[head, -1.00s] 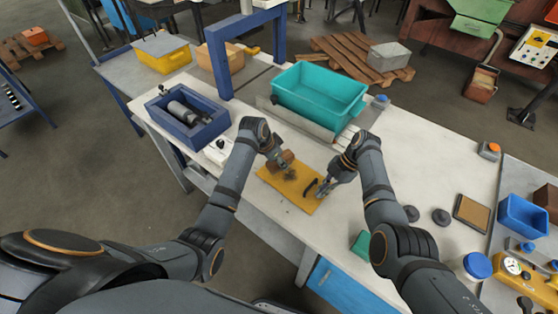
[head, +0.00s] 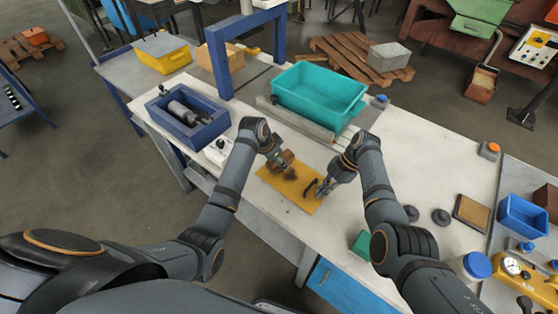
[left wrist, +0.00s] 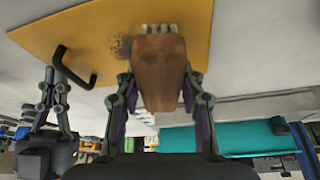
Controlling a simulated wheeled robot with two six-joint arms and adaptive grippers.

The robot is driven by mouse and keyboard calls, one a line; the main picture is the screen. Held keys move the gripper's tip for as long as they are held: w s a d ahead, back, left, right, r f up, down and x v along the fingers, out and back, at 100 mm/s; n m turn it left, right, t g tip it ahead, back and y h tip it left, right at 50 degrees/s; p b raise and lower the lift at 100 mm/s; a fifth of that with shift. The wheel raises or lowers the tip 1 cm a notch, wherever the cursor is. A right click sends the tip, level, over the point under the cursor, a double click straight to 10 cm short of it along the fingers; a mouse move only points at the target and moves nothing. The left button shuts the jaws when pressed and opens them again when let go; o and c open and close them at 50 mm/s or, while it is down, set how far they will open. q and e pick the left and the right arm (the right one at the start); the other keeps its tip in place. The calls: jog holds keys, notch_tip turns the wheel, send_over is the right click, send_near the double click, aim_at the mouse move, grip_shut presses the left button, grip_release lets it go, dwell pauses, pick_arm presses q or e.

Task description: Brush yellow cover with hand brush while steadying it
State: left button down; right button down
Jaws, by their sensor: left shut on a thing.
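The yellow cover (head: 301,201) lies flat on the white bench top, with a black handle (head: 310,187) on its right part. My left gripper (head: 281,164) is shut on the hand brush (head: 287,157), a brown block with pale bristles. In the left wrist view the brush (left wrist: 160,72) sits between the fingers, its bristles at the cover (left wrist: 230,22) beside a dark smudge (left wrist: 121,45). My right gripper (head: 323,187) is at the cover's right side by the handle; it also shows in the left wrist view (left wrist: 54,78). Whether its fingers hold the handle is unclear.
A teal bin (head: 320,94) stands behind the cover, past a grey metal strip. A blue box (head: 187,114) with a metal cylinder is at the left. Dark round pieces (head: 441,216) and a small green block (head: 362,243) lie to the right. The bench front is mostly clear.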

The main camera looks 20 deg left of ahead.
aim_at(298, 181)
pick_arm(q)
jog(key=shift+f, duration=1.3)
jog(key=shift+d, duration=0.1)
jog(key=shift+s+d+r, duration=0.1)
jog(key=shift+s+d, duration=0.3)
jog(key=shift+d, duration=0.45)
jog(key=shift+s+d+r, duration=0.1)
jog(key=shift+s+d, duration=0.25)
jog(key=shift+d, duration=0.5)
jog(key=shift+s+d+f, duration=0.1)
jog(key=shift+s+d, duration=0.15)
jog(key=shift+d, duration=0.35)
jog(key=shift+s+d+f, duration=0.1)
jog(key=shift+s+d, duration=0.2)
jog(key=shift+d, duration=0.25)
jog(key=shift+s+d+f, duration=0.1)
jog(key=shift+s+d, duration=0.15)
jog(key=shift+d, duration=0.35)
jog(key=shift+a, duration=0.1)
jog(key=shift+w+a+r, duration=0.1)
jog(key=shift+w+a, duration=0.15)
jog(key=shift+a, duration=0.35)
jog(key=shift+w+a, duration=0.3)
jog(key=shift+a, duration=0.25)
jog(key=shift+w+a+r, duration=0.1)
jog(key=shift+w+a, duration=0.15)
jog(key=shift+a, duration=0.35)
